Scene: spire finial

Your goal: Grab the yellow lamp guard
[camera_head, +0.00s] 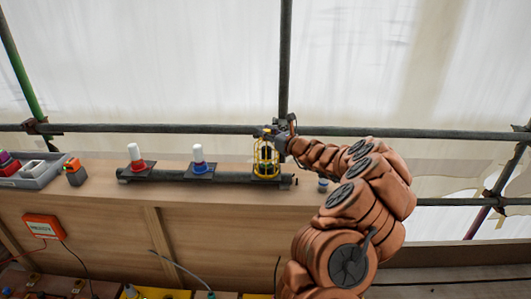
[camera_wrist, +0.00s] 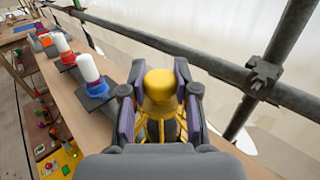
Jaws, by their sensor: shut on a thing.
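The yellow lamp guard (camera_head: 265,160) is a wire cage with a solid yellow cap. It stands upright at the right end of the dark rail on the wooden bench. In the wrist view the yellow cap (camera_wrist: 160,87) sits between the two fingers. My gripper (camera_head: 270,134) is shut on the guard near its top, and it also shows in the wrist view (camera_wrist: 158,95) with a finger on each side. The guard's lower part is mostly hidden by my gripper in the wrist view. I cannot tell whether its base is lifted off the rail.
A red-based lamp (camera_head: 135,154) and a blue-based lamp (camera_head: 199,156) with white tops stand left on the rail (camera_head: 230,178). A small dark-blue piece (camera_head: 323,185) lies right of it. A grey tray (camera_head: 40,170) is far left. Scaffold poles (camera_head: 400,134) run close behind.

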